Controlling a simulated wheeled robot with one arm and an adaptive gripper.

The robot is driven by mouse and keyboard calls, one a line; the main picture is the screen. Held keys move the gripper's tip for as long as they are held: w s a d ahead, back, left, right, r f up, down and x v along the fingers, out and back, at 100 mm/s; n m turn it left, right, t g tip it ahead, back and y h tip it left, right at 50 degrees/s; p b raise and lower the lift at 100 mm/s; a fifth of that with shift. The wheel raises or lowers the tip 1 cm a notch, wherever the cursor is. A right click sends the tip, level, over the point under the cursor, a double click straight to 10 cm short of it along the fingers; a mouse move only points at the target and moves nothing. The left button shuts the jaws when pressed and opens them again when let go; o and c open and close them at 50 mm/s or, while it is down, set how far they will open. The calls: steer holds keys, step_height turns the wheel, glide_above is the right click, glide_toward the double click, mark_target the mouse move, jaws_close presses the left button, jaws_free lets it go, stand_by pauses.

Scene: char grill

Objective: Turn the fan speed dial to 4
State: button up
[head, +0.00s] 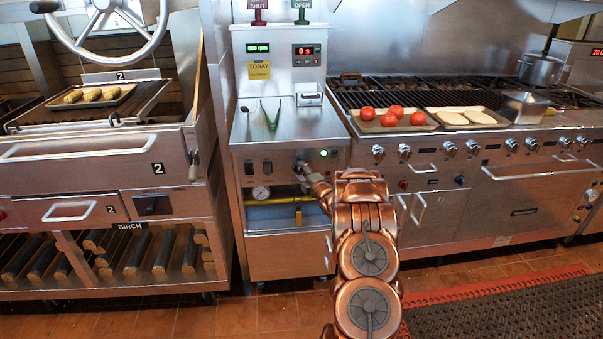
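The fan speed dial is not clearly identifiable. A dark control (299,167) on the front panel of the middle steel cabinet (290,245) may be it, but my gripper covers most of it and its setting cannot be read. My gripper (304,172) is at this panel, touching or very close to the control. Its fingers are too small and too hidden to tell whether they are open or shut. My copper-coloured arm reaches up to it from the lower right. A green display (258,48) ending in "rpm" is on the cabinet's upright back panel.
A lit green button (324,153) sits just right of my gripper, with dark switches (258,168) to its left. Below are a gauge (261,192) and a yellow pipe (275,201). Green tongs (270,115) lie on top. Grill (75,152) left, knobbed range (520,215) right.

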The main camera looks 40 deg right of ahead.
steer(key=c, duration=0.9)
steer(key=shift+o, duration=0.2)
